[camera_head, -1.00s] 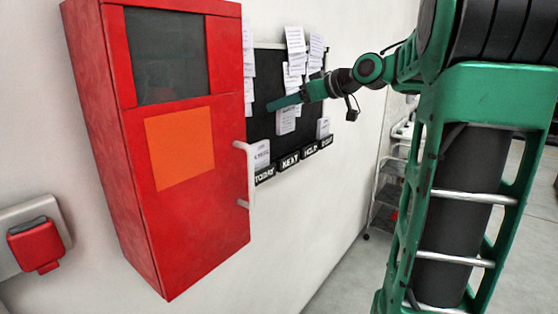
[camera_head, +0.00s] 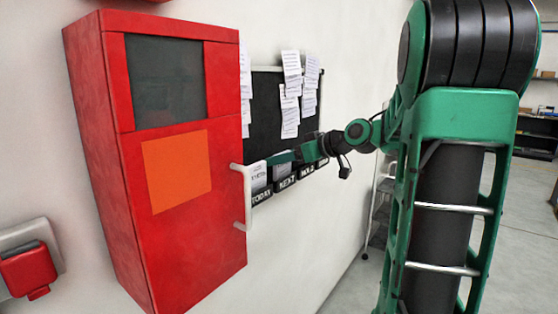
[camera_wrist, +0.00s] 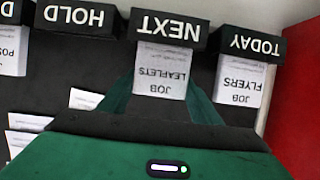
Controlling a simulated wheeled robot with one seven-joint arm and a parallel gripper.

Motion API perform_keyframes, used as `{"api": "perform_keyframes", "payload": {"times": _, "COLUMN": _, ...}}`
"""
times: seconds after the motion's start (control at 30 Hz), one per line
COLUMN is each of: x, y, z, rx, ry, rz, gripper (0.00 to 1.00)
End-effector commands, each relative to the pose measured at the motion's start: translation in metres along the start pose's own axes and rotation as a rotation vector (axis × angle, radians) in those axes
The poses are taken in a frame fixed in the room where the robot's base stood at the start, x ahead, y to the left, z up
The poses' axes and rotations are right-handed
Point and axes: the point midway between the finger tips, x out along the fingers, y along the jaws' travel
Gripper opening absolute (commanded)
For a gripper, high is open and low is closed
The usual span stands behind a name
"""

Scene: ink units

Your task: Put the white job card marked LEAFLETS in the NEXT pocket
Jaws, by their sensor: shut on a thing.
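The white LEAFLETS job card (camera_wrist: 162,76) stands at the NEXT pocket (camera_wrist: 168,28), upside down in the wrist view. Its lower end meets the pocket's edge and looks partly hidden behind the black front; how deep it sits I cannot tell. My gripper (camera_wrist: 162,90) is shut on the card, with a green finger on each side. In the head view my gripper (camera_head: 285,158) is low on the board, just above the NEXT pocket (camera_head: 285,183), and the card (camera_head: 282,171) shows below it.
The TODAY pocket (camera_wrist: 252,42) holds a FLYERS card (camera_wrist: 240,82). The HOLD pocket (camera_wrist: 75,18) is on NEXT's other side. Several paper sheets (camera_head: 290,95) hang higher on the black board (camera_head: 265,98). A red cabinet (camera_head: 175,235) with a white handle (camera_head: 246,200) stands close on the left.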

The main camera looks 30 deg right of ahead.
Motion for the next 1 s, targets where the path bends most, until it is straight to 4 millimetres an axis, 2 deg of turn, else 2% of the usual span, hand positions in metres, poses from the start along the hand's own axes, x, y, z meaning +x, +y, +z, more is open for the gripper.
{"api": "perform_keyframes", "payload": {"times": 0.17, "x": 0.001, "y": 0.000, "z": 0.002, "rx": 0.001, "ry": 0.000, "rz": -0.001, "gripper": 0.36}}
{"api": "perform_keyframes", "payload": {"times": 0.2, "x": 0.001, "y": 0.000, "z": 0.002, "rx": 0.000, "ry": 0.000, "rz": -0.001, "gripper": 0.61}}
{"api": "perform_keyframes", "payload": {"times": 0.27, "x": 0.001, "y": 0.000, "z": 0.002, "rx": 0.000, "ry": 0.000, "rz": -0.001, "gripper": 0.75}}
{"api": "perform_keyframes", "payload": {"times": 0.3, "x": 0.001, "y": 0.000, "z": 0.002, "rx": 0.000, "ry": 0.000, "rz": -0.001, "gripper": 0.77}}
{"api": "perform_keyframes", "payload": {"times": 0.67, "x": -0.002, "y": 0.000, "z": -0.001, "rx": 0.000, "ry": 0.001, "rz": 0.000, "gripper": 0.77}}
{"api": "perform_keyframes", "payload": {"times": 0.77, "x": -0.013, "y": -0.001, "z": -0.001, "rx": -0.001, "ry": 0.001, "rz": 0.000, "gripper": 0.77}}
{"api": "perform_keyframes", "payload": {"times": 1.0, "x": -0.059, "y": -0.001, "z": -0.001, "rx": -0.001, "ry": 0.000, "rz": 0.001, "gripper": 0.77}}
